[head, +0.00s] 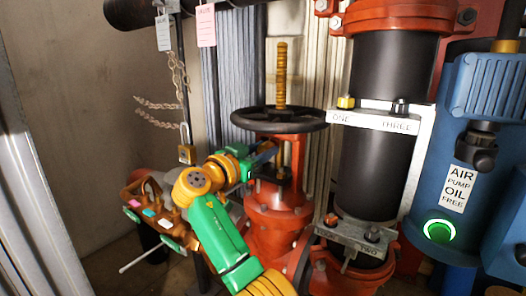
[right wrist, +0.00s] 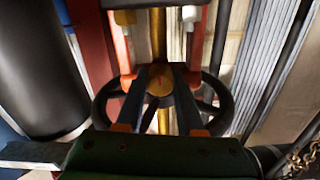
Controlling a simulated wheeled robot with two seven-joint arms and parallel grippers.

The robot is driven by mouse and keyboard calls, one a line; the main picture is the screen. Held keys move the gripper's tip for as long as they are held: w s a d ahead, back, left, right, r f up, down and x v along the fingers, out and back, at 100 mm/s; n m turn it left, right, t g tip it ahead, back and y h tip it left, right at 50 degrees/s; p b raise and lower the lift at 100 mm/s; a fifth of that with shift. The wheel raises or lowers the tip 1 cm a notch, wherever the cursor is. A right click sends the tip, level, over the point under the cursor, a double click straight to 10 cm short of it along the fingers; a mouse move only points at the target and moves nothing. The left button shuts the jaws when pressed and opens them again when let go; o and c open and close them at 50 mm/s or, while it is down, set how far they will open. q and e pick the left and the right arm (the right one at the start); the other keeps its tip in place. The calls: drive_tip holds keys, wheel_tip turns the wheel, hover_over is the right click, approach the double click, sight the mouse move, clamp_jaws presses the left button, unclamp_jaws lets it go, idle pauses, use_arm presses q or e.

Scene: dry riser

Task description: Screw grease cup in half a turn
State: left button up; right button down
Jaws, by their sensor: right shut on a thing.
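The grease cup (right wrist: 159,86) shows in the right wrist view as a small round brass face with a red mark, between my fingers. My right gripper (right wrist: 160,74) is shut on it. In the head view my right gripper (head: 268,153) reaches in at the red valve (head: 277,218), below the black handwheel (head: 279,120). The grease cup itself is hidden there by the gripper. The right wrist view is turned over, with the handwheel (right wrist: 105,102) behind and below the fingers. My left gripper is not in view.
A black pipe (head: 375,170) with labelled plates stands right of the valve. A blue pump (head: 478,110) with a lit green button (head: 439,231) is farther right. A chain (head: 165,110), padlock (head: 187,154) and tags hang at left. An orange carrier (head: 150,190) stands left of my arm.

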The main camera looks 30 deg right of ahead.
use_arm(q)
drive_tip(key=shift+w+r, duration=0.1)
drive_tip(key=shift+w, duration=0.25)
use_arm(e)
drive_tip(key=shift+r, duration=0.15)
drive_tip(key=c, duration=0.6)
unclamp_jaws()
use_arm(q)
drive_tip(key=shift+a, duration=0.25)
use_arm(e)
drive_tip(key=shift+o, duration=0.4)
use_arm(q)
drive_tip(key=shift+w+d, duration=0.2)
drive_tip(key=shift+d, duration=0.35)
use_arm(e)
drive_tip(key=v, duration=0.7)
